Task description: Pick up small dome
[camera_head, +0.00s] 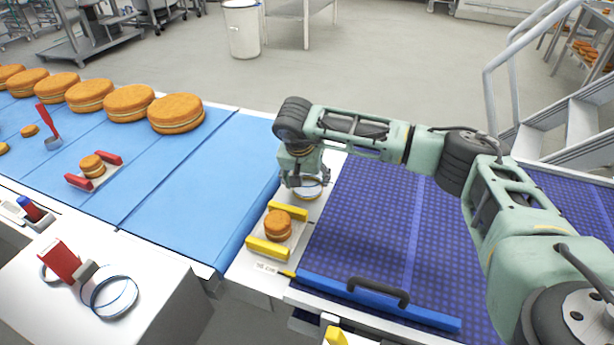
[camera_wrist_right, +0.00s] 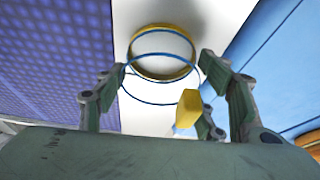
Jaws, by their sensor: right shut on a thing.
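The small dome shows in the right wrist view as a clear cover with thin blue rings (camera_wrist_right: 163,103) and a yellow block-shaped knob (camera_wrist_right: 188,108). In the head view it is a small blue-rimmed clear shape (camera_head: 311,183), partly hidden under my right gripper (camera_head: 304,183). My right gripper also shows in the wrist view (camera_wrist_right: 163,66), with its fingers at both sides of the dome, shut on it. A yellow ring (camera_wrist_right: 162,74) lies on the white strip beyond it. I cannot tell whether the dome touches the strip. My left gripper is not in view.
A filled round (camera_head: 278,225) sits between yellow bars (camera_head: 268,248) on the white strip. A blue bar with a dark handle (camera_head: 378,291) lies on the dark blue belt. Clear blue-rimmed rings (camera_head: 109,297) stand front left. Large rounds (camera_head: 176,113) line the light blue mat.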

